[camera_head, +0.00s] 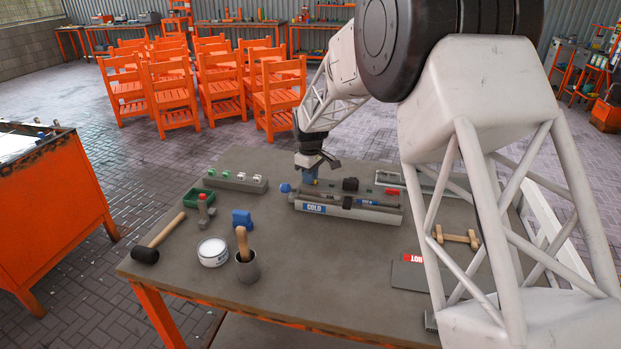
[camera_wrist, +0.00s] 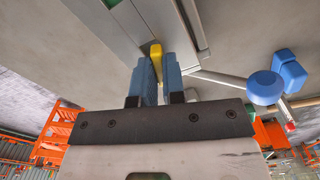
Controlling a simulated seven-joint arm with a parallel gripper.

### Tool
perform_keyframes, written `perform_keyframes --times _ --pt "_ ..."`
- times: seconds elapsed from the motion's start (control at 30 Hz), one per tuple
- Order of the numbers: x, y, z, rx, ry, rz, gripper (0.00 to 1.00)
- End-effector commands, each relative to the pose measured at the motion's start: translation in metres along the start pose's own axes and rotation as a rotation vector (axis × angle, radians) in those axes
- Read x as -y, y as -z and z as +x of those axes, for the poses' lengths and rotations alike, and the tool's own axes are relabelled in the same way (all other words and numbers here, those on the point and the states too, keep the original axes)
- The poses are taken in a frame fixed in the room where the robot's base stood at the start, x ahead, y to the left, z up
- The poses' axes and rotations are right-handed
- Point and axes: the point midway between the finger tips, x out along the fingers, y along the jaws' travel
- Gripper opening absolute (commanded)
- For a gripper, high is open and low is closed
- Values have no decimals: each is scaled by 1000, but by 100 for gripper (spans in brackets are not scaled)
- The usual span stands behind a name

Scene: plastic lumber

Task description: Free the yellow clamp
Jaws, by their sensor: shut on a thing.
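The yellow clamp (camera_wrist: 156,50) shows in the wrist view as a small yellow piece between the tips of my gripper's blue fingers. My gripper (camera_wrist: 156,70) is shut on it. The clamp sits against the grey body of a fixture; its lower part is hidden. In the head view my gripper (camera_head: 309,179) points down at the left end of the long grey fixture labelled COLD (camera_head: 345,210). I cannot make out the clamp there, behind the fingers and fixture.
A blue knob (camera_head: 285,188) is close left of my gripper. The table's front middle (camera_head: 340,275) is clear.

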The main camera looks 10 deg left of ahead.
Motion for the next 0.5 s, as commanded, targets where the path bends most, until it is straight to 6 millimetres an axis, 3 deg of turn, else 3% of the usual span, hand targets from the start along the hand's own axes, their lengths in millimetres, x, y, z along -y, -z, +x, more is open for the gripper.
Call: perform_keyframes --times 0.5 --pt "0 0 -1 -1 -1 -52 0"
